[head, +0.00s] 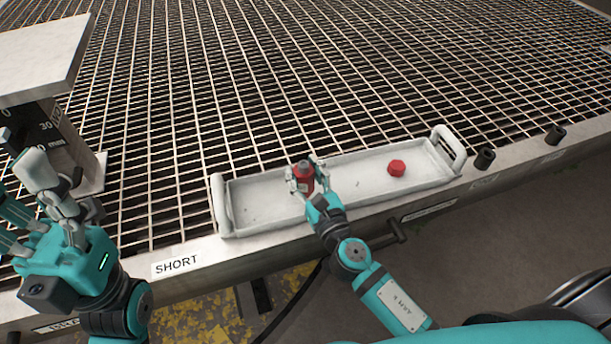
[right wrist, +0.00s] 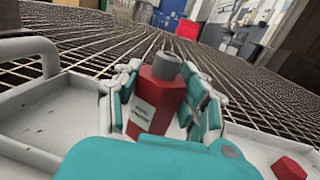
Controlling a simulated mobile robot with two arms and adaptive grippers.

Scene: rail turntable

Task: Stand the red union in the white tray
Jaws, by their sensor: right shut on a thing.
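The white tray (head: 265,214) lies along the near edge of the grating, with a raised handle at each end. My right gripper (head: 305,178) is shut on a red bottle-like thing (right wrist: 158,98) with a grey top and a white label. It is roughly upright over the tray's left-middle part; its base is hidden, so I cannot tell whether it touches the floor. A small red faceted piece (head: 397,168) sits inside the tray to the right, and also shows in the right wrist view (right wrist: 288,168). Which red thing is the union is unclear. My left gripper (head: 22,200) is open and empty at the far left.
A grey block with a pale flat top (head: 45,50) and a printed scale stands at the back left. The grating (head: 300,70) behind the tray is clear. A metal rim (head: 215,262) with a SHORT label and black knobs (head: 484,158) runs along the front.

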